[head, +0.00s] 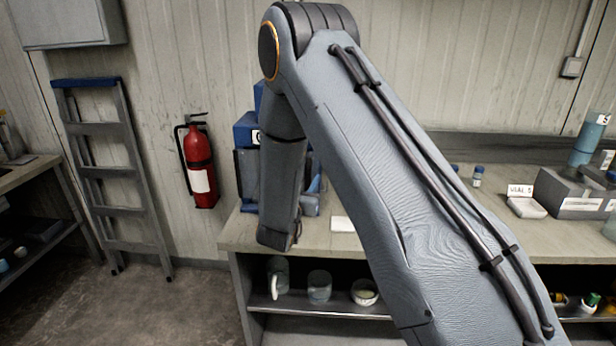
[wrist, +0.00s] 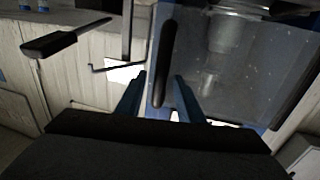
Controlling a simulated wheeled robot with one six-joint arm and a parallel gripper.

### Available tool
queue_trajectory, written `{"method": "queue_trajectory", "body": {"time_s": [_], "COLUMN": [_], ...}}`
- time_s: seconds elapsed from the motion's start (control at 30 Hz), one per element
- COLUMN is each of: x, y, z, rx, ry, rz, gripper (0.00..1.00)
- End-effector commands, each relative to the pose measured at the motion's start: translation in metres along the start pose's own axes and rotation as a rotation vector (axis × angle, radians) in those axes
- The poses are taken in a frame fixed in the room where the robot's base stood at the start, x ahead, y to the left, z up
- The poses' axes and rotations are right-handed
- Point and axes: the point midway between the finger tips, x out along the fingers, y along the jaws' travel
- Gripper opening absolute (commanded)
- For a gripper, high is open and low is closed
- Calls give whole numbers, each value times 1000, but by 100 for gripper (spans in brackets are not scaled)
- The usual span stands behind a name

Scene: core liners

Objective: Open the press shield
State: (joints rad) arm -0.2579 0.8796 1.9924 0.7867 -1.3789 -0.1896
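The press (head: 246,128) is a blue machine on the bench in the head view, mostly hidden behind my arm. In the wrist view its shield (wrist: 222,75) is a clear, speckled panel with a blue edge, and a blurred cylindrical part shows behind it. A dark bar handle (wrist: 164,50) runs along the shield's left side. My gripper (wrist: 159,76) is open, with one blue finger on each side of the handle's lower end. I cannot tell whether either finger touches the handle. The fingers are hidden in the head view.
A black-handled tool (wrist: 52,42) lies left of the press in the wrist view. The bench (head: 335,240) carries a small vial (head: 477,176) and a grey box (head: 575,195) to the right. Jars stand on the shelf below. A fire extinguisher (head: 199,160) and ladder (head: 108,170) are left.

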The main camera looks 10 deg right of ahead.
Motion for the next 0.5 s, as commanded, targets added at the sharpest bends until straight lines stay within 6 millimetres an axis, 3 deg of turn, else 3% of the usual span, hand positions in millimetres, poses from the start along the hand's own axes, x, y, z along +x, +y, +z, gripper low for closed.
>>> {"method": "queue_trajectory", "body": {"time_s": [0.13,0.4,0.5], "x": [10,12,12], "y": [1,0,0], "z": [0,0,0], "rx": [0,0,0], "ry": [-1,-1,-1], "rz": [1,0,0], "gripper": [34,34,21]}}
